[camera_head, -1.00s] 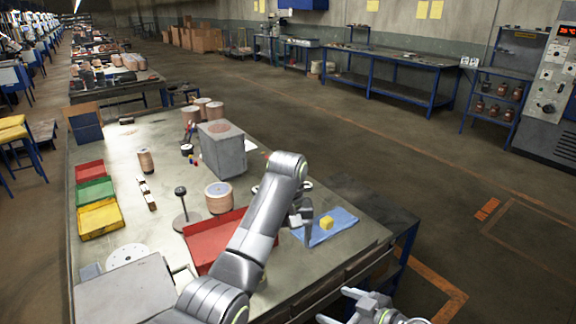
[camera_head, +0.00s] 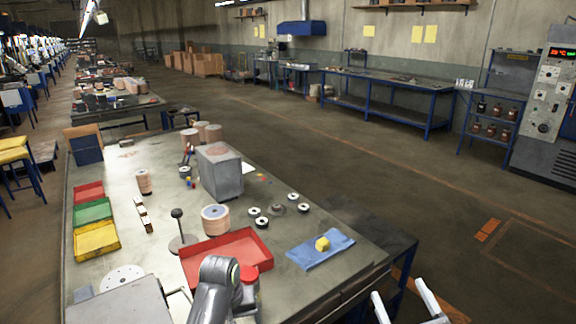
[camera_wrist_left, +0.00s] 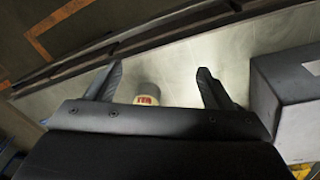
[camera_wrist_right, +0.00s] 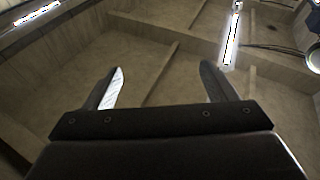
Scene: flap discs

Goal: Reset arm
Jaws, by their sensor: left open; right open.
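My left arm (camera_head: 214,290) is folded back low at the near edge of the workbench in the head view, in front of the red tray. My left gripper (camera_wrist_left: 157,85) is open and empty in the left wrist view. A pale round item with a red mark (camera_wrist_left: 146,98) shows beyond and between its fingers, apart from them. My right gripper (camera_head: 405,305) is at the bottom edge of the head view, right of the bench. Its two light fingers are apart. In the right wrist view (camera_wrist_right: 160,88) it is open and empty, facing the ceiling.
The bench holds a red tray (camera_head: 200,265), a grey box (camera_head: 220,178), several small discs (camera_head: 262,222) and a blue cloth (camera_head: 305,257) with a yellow cube (camera_head: 322,244). Red, green and yellow bins (camera_head: 96,240) line the left.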

